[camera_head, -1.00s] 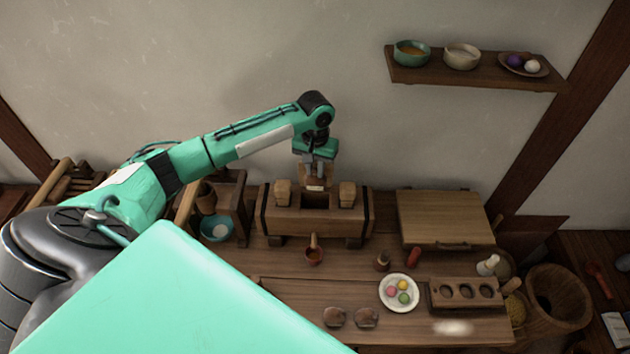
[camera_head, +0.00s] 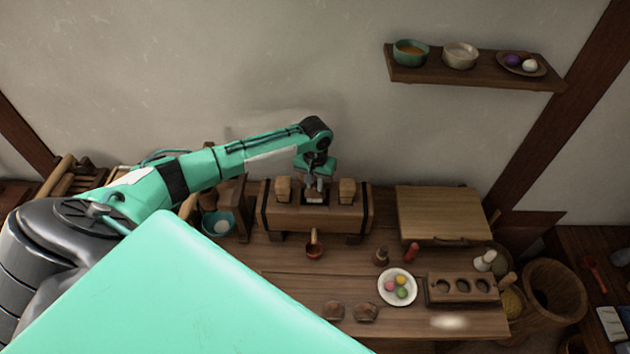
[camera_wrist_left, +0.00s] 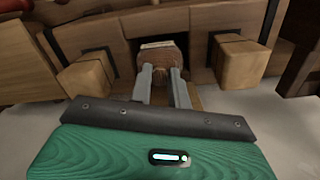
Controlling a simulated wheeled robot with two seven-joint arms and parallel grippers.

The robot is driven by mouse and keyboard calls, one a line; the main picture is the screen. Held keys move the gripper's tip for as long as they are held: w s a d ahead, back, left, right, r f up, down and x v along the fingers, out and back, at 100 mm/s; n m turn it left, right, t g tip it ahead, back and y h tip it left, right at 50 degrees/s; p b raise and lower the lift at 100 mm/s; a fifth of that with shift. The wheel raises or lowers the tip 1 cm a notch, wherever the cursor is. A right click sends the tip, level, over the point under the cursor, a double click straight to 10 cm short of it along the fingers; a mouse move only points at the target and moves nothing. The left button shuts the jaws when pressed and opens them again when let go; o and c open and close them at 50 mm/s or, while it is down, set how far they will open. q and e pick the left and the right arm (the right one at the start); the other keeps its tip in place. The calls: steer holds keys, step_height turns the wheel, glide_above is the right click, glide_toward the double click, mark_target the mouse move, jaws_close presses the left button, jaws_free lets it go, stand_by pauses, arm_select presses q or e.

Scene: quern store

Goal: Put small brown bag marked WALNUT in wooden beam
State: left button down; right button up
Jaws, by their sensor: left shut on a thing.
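The wooden beam (camera_head: 330,220) is a thick block with dark bands near its ends, standing at the back of the bench. A square opening lies in its top between two light wooden blocks. My left gripper (camera_head: 315,187) points down at this opening and is shut on the small brown bag (camera_head: 314,198). The bag sits at or partly inside the opening; how deep I cannot tell. In the left wrist view the bag (camera_wrist_left: 162,60) is between the two grey fingers, with a pale label strip on top. Its lettering is not readable. My right gripper is not in view.
Light wooden blocks (camera_head: 283,189) and (camera_head: 347,191) flank the opening closely. A plate of coloured balls (camera_head: 397,302) and a board with holes (camera_head: 462,305) lie to the right.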

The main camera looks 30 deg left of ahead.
mark_target(315, 185)
arm_select(q)
steer(key=shift+f, duration=0.4)
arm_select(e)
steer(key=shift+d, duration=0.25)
arm_select(q)
steer(key=c, duration=1.5)
jaws_free()
steer(key=shift+c, duration=0.2)
steer(key=shift+o, duration=1.1)
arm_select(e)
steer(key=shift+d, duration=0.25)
arm_select(q)
step_height(315, 185, up, 13)
steer(key=b, duration=0.3)
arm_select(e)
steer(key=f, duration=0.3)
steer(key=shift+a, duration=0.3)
arm_select(q)
steer(key=shift+r, duration=0.1)
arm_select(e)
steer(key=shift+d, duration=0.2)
